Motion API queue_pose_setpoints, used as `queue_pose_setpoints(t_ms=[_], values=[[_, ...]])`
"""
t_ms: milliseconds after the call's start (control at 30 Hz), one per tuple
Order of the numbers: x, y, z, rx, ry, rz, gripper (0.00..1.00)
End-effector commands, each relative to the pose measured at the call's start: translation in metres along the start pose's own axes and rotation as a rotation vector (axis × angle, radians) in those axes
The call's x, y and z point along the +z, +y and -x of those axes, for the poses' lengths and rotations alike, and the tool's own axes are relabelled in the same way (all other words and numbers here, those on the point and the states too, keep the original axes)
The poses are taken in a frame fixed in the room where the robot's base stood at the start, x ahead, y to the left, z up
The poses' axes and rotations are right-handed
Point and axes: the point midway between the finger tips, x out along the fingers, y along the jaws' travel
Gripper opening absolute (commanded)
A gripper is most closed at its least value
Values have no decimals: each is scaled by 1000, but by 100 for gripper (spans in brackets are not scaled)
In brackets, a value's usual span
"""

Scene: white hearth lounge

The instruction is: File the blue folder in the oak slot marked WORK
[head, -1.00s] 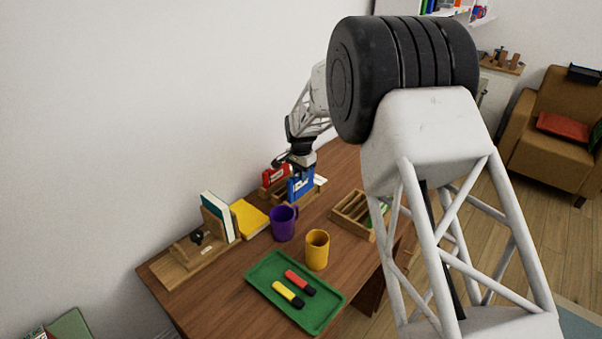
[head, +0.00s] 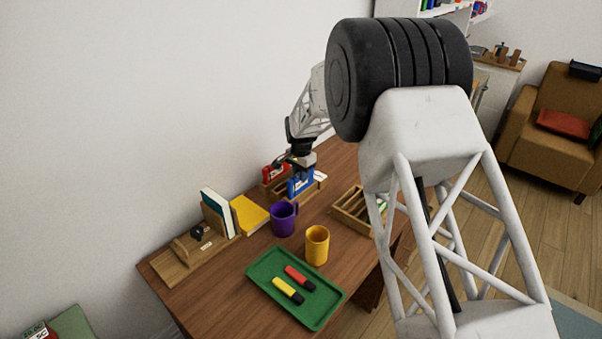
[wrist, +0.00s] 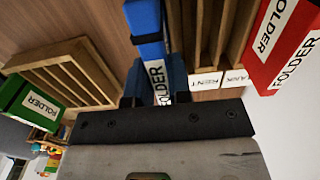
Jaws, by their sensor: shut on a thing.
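My gripper (head: 301,164) is shut on the blue folder (head: 301,184) and holds it at the oak rack (head: 314,188) near the far end of the desk. In the wrist view the blue folder (wrist: 146,22) shows between my two fingers (wrist: 155,82), its FOLDER label facing the camera. The slots of the oak rack (wrist: 201,40) lie just right of the folder. Its front labels are partly cut or covered, and I cannot read WORK for sure. Whether the folder's lower edge is inside a slot is hidden.
A second slatted rack (wrist: 75,62) with a green folder (wrist: 28,100) is on the left. A purple mug (head: 283,219), yellow mug (head: 317,246) and green tray (head: 265,295) stand nearer on the desk.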

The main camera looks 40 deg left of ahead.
Motion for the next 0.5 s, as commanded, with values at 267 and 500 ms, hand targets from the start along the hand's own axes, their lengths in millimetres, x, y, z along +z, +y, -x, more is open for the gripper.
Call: queue_pose_setpoints(t_ms=[267,500], values=[[0,0,-5,0,0,0,0],[0,0,-8,0,0,0,26]])
